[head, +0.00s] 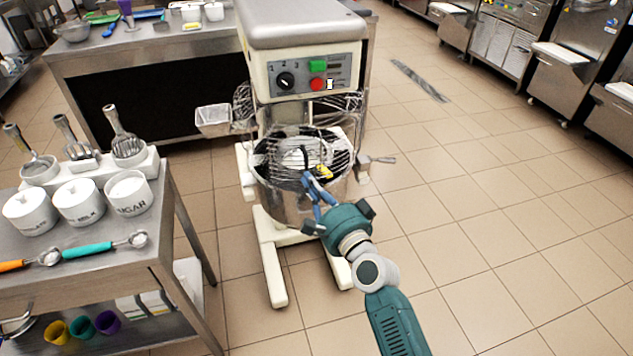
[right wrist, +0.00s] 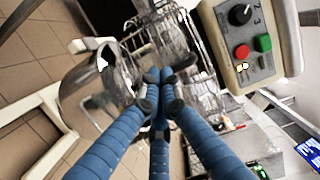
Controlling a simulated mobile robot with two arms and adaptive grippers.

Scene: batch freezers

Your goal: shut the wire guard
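The mixer's wire guard (head: 322,145) is a cage of thin metal wires around the top of the steel bowl (head: 285,205). Wires also show at the mixer's left side, beside a metal chute (head: 213,118). I cannot tell exactly how far round the guard stands. Its wires also show in the right wrist view (right wrist: 202,97). My right gripper (head: 309,182) is at the front of the bowl, by the guard's lower edge. Its blue fingers come together at the tips (right wrist: 160,78), with nothing clearly held between them. My left gripper is not in view.
The mixer head (head: 300,25) carries a control panel (head: 315,78) with a dial, a green and a red button. A steel table (head: 150,215) with canisters and scoops stands on the left. A counter (head: 150,45) stands behind. The tiled floor on the right is mostly clear.

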